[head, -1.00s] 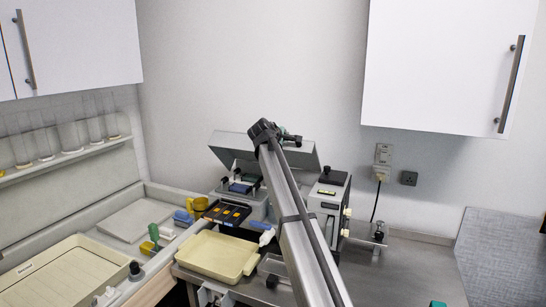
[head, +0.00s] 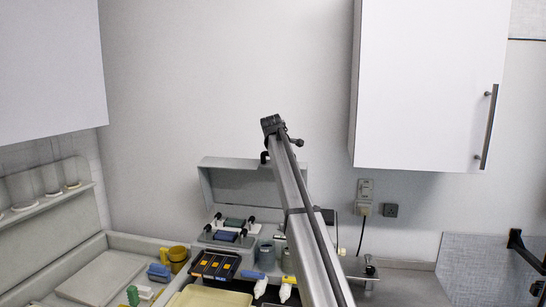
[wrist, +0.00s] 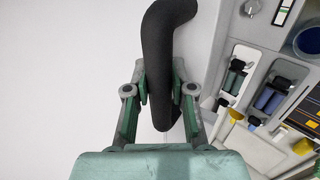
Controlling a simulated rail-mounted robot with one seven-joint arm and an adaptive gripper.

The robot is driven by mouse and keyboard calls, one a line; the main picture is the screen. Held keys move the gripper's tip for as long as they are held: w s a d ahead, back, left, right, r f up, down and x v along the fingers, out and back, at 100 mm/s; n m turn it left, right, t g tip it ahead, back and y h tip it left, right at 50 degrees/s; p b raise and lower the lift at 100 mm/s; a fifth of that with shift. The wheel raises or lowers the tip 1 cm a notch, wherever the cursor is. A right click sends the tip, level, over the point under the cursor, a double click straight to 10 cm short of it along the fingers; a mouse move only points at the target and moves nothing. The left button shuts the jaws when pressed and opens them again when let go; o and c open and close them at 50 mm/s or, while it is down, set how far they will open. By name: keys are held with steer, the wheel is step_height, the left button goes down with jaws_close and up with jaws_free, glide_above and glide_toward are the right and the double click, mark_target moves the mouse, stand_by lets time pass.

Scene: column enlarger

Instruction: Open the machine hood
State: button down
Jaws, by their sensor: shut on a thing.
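The machine hood (head: 230,184) is a grey, box-like lid. It stands raised at the back of the machine, its hollow inner side facing the head view. The wrist view shows a thick black curved handle (wrist: 166,40), its lower end between my gripper's fingers. My gripper (wrist: 167,97), with green and grey fingers, is shut on this handle. In the head view, a black piece (head: 264,156) shows at the hood's upper edge beside a long grey beam. I cannot make out my gripper there. The beam hides the hood's right part.
A black tray (head: 215,265) and a pale yellow tray (head: 210,298) lie in front. A white wall cabinet (head: 425,85) hangs at upper right. The wall above the hood is bare.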

stand_by(0.3)
steer(key=c, duration=1)
jaws_free()
steer(key=shift+o, duration=0.2)
steer(key=v, duration=1.2)
